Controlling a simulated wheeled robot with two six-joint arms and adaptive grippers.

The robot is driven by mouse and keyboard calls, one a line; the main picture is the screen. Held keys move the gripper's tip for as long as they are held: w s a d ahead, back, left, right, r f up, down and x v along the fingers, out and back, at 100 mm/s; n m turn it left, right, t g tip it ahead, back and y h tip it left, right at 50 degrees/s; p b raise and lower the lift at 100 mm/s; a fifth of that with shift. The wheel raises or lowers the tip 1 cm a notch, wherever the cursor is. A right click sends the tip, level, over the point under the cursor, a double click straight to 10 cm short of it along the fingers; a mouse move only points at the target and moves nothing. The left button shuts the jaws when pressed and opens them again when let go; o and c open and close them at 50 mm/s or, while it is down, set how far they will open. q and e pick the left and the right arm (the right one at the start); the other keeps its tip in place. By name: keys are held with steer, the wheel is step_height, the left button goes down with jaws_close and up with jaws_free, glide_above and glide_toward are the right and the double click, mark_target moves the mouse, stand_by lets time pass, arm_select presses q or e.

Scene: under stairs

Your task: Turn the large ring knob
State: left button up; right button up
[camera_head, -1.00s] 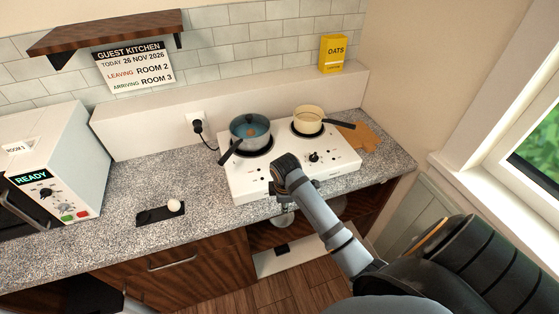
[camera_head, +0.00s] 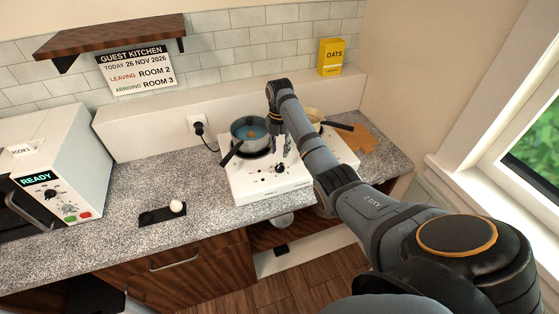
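The white hob (camera_head: 250,187) stands on the counter, with a dark knob (camera_head: 280,168) on its front panel. This knob looks like the large ring's, but its marking is too small to read. My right gripper (camera_head: 281,153) points down over the hob, just behind and above the knob. Its two small fingers look apart with nothing between them; contact with the knob cannot be made out. My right forearm hides the right part of the panel. My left gripper is out of view.
A cream pan (camera_head: 315,115) on the right ring is partly behind my arm. A wooden board (camera_head: 362,140) lies right of the hob.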

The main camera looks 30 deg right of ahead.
mark_target(280, 165)
step_height(280, 165, down, 7)
steer(key=shift+f+p, duration=0.1)
steer(key=shift+p, duration=0.6)
jaws_close()
